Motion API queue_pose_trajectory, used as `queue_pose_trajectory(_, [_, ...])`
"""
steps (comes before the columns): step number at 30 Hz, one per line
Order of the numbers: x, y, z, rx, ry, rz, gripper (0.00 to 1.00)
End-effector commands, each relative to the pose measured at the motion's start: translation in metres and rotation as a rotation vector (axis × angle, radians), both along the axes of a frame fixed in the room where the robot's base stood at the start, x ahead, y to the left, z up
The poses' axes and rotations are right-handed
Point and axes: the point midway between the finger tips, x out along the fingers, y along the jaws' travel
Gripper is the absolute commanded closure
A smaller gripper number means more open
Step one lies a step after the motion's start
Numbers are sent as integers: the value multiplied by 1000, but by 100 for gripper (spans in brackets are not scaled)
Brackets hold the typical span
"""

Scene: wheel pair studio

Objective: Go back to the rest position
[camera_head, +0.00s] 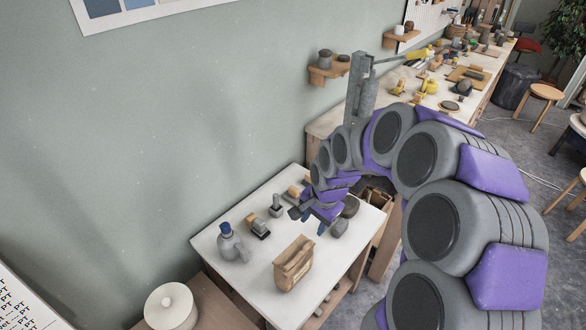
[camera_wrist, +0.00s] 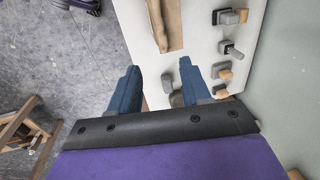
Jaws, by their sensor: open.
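My gripper (camera_head: 313,221) is over the right part of a small white table (camera_head: 237,281). In the wrist view its two blue fingers stand wide apart around an empty gap (camera_wrist: 160,70). Nothing is held. Small grey blocks lie close to the fingers, one of them a grey block (camera_head: 340,228) just right of the gripper; I cannot tell the exact height above it. My purple and grey arm curves down from the right side of the head view and hides part of the table's far edge.
On the white table stand a brown paper bag (camera_head: 293,264), a grey bottle with a blue cap (camera_head: 230,243) and several small grey and wooden pieces. A white lidded jar (camera_head: 171,306) is at lower left. A cluttered workbench (camera_head: 491,62) runs behind.

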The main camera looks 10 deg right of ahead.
Motion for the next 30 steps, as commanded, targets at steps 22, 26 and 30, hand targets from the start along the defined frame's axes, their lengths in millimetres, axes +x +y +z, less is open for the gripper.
queue_pose_trajectory(22, [-185,33,79,-117,134,629,53])
queue_pose_trajectory(26, [-235,35,87,-122,177,761,53])
queue_pose_trajectory(30, [-276,35,91,-114,207,868,53])
